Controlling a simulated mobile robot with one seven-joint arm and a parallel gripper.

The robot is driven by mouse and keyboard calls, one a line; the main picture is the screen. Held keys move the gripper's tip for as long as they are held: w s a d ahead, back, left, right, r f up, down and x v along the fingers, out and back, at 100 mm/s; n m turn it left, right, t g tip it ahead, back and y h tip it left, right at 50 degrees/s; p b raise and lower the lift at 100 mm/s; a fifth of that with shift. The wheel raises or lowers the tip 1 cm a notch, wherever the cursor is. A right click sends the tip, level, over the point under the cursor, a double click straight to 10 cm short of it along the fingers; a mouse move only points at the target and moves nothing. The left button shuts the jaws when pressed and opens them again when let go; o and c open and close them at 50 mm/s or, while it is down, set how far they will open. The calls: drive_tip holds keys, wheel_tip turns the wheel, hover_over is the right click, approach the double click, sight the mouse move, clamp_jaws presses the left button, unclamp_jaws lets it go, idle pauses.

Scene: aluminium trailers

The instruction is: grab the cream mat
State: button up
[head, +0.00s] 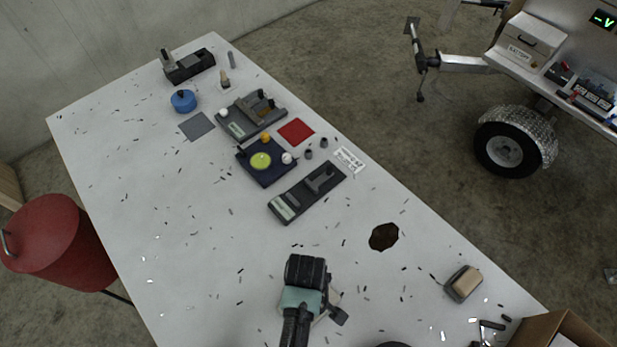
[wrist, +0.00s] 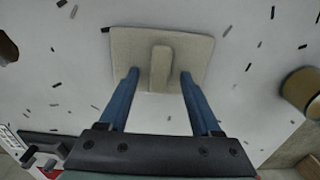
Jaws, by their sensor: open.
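The cream mat (wrist: 200,55) lies flat on the white table in the wrist view, a roughly square pale piece with a raised cream grip bar (wrist: 160,67) in its middle. My gripper (wrist: 160,73) is open, with its two blue fingers over the near part of the mat, one on each side of the bar. I cannot tell whether the fingers touch the mat. In the head view my arm covers most of the mat; a pale edge of it (head: 334,297) shows beside the wrist.
The white table (head: 180,250) is strewn with small dark chips. A dark hole-like patch (head: 384,237) and a grey holder with a tan block (head: 463,283) are to the right. Grey and navy fixtures (head: 266,165), a red square (head: 296,131) and a blue pot (head: 184,101) stand farther back.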

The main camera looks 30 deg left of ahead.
clamp_jaws()
drive_tip(key=shift+r, duration=0.15)
